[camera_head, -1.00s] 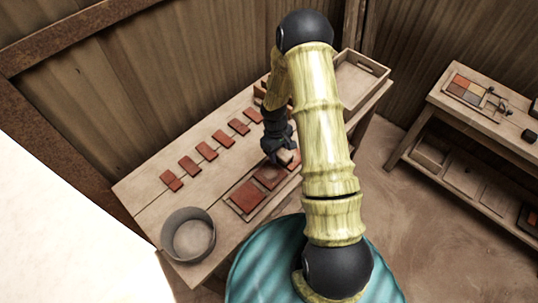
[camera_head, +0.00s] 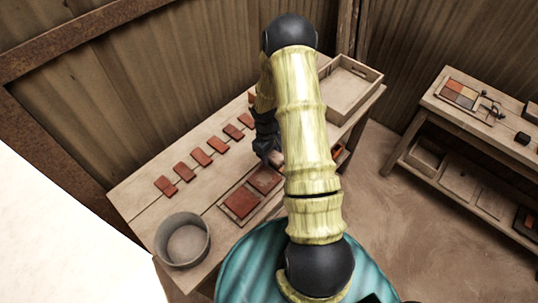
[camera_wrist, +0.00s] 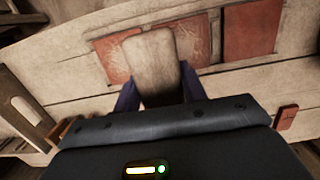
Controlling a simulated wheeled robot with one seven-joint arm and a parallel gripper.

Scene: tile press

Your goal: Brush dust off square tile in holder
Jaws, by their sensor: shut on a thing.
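Square reddish tiles lie side by side in a pale wooden holder (camera_head: 226,211) along the table's front. In the head view the left tile (camera_head: 241,203) and the middle tile (camera_head: 264,181) show; my arm hides the rest. My gripper (camera_head: 271,157) is low at the far edge of the middle tile. In the wrist view its dark blue fingers (camera_wrist: 158,88) are shut on a pale wooden block-like piece, seemingly the brush (camera_wrist: 152,60). It covers part of the tiles. Pale, dusty-looking patches show on the tile beside it (camera_wrist: 190,36). Whether the brush touches a tile is unclear.
A row of several small red tiles (camera_head: 184,171) lies behind the holder. A round grey bin (camera_head: 183,240) stands at the table's left end, a wooden tray (camera_head: 351,91) at the far right end. A side table (camera_head: 470,112) stands apart at right.

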